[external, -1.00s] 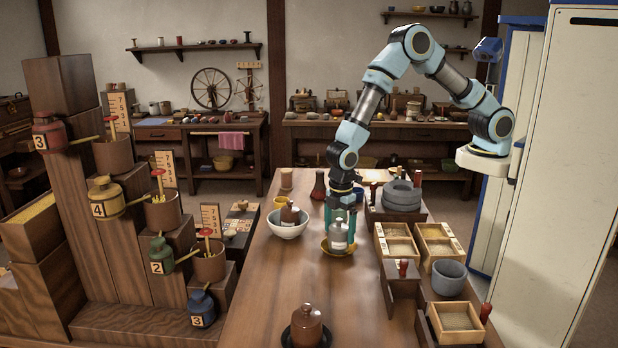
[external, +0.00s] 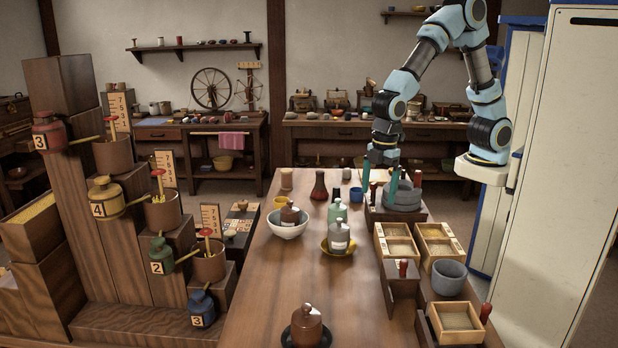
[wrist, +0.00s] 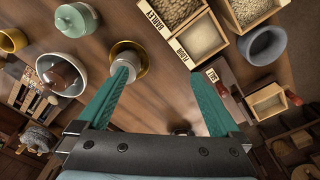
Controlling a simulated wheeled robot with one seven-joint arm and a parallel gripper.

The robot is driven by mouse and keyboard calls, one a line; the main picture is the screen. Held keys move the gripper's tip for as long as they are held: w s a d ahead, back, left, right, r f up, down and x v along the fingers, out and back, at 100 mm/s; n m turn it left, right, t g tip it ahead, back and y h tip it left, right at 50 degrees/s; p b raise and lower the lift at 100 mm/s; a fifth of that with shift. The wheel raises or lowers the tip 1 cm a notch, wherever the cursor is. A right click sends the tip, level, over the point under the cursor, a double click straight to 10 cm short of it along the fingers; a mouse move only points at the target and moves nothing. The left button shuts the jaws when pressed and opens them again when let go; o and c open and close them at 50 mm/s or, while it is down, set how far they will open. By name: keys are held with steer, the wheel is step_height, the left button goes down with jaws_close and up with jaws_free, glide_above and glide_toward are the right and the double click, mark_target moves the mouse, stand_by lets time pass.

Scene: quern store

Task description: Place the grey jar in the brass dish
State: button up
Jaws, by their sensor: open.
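The grey jar (external: 339,236) stands upright in the brass dish (external: 326,248) on the table. In the wrist view the jar (wrist: 128,62) and the dish's rim (wrist: 141,48) show near the left finger's tip, partly hidden by it. My gripper (external: 380,165) is open and empty, above and behind the jar to the right, near the stacked grey stones. Its teal fingers (wrist: 160,78) are spread wide in the wrist view.
A green jar (external: 338,211) stands just behind the dish. A white bowl (external: 287,230) holding a brown jar is to the left. Grain boxes (external: 397,255) and a grey pot (external: 449,290) line the right side.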

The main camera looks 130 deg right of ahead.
steer(key=s+a+m+t, duration=0.1)
steer(key=s+a, duration=0.8)
steer(key=s, duration=0.5)
steer(key=shift+r, duration=0.3)
